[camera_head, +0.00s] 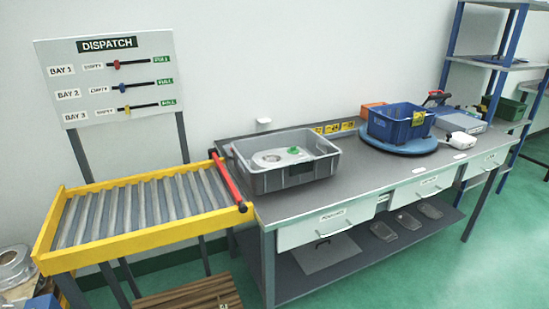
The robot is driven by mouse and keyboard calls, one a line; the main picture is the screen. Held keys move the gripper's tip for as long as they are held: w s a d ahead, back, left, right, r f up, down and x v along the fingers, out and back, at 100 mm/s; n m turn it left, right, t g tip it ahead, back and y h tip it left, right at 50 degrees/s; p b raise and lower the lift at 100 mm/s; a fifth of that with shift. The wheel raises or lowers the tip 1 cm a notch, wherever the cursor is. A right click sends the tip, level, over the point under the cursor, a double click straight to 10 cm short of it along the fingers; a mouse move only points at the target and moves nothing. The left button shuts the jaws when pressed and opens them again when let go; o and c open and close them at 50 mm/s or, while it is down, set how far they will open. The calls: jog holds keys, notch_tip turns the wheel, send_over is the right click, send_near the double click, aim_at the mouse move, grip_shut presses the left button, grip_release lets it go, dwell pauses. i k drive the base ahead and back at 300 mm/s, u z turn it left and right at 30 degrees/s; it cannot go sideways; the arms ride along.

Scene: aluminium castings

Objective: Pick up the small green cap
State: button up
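A small green cap (292,150) shows inside the grey crate (290,179) at the left end of the workbench. It appears to sit on or against a light grey part (270,157) in the crate; whether it is fixed to that part is too small to tell. The near wall of the crate hides part of its floor. My gripper is not in view.
A yellow-framed roller conveyor (150,236) with a red bar (230,180) adjoins the bench's left end. A blue crate (392,129) stands on a blue round base toward the right. The grey bench top (340,185) is clear between the crates. A wooden pallet (190,295) lies in front.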

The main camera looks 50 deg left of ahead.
aim_at(293, 150)
jog(key=z, duration=0.1)
jog(key=k, duration=0.75)
jog(key=u, duration=2.3)
jog(key=i, duration=1)
